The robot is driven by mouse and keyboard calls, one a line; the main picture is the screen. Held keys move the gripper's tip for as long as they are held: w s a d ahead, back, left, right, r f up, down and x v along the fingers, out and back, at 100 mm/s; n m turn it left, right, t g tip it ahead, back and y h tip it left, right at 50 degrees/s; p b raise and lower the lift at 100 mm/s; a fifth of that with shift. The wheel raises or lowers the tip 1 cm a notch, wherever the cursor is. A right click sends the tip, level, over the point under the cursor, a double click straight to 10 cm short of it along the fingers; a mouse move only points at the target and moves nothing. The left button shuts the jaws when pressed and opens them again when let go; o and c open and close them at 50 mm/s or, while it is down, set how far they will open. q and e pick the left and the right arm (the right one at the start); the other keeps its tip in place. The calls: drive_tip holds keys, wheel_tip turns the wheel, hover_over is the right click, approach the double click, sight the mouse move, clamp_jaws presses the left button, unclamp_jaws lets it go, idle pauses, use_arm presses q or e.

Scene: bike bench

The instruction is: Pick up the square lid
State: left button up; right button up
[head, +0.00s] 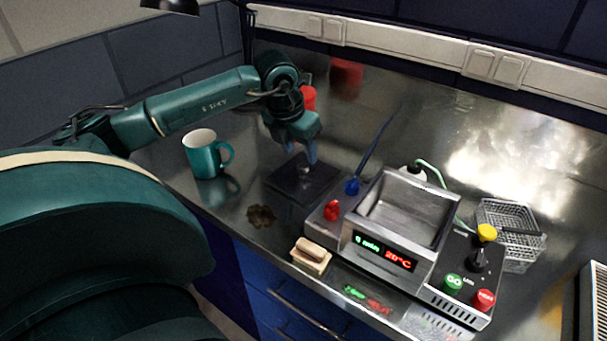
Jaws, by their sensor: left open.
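The square lid (290,182) is a flat dark plate with a small knob (304,168) at its middle. It lies on the metal bench, left of the metal basin machine. My left gripper (305,158) points down over the lid, its fingertips around or just above the knob. It is open, and I cannot tell whether the fingers touch the knob. My right gripper is not in view.
A teal mug (204,158) stands left of the lid. The basin machine (385,262), with a red knob (332,209) and a blue one (352,187), is close on the right. A wooden-handled block (311,255) sits at the front edge. A wire basket (512,228) stands right.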

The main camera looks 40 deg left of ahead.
sight(303, 166)
use_arm(q)
drive_tip(key=shift+p+x, duration=0.75)
drive_tip(key=shift+x, duration=2.05)
drive_tip(key=shift+s+a, duration=0.1)
drive_tip(key=shift+a, duration=0.05)
drive_tip(key=shift+c, duration=0.3)
drive_tip(key=shift+r, duration=0.1)
clamp_jaws()
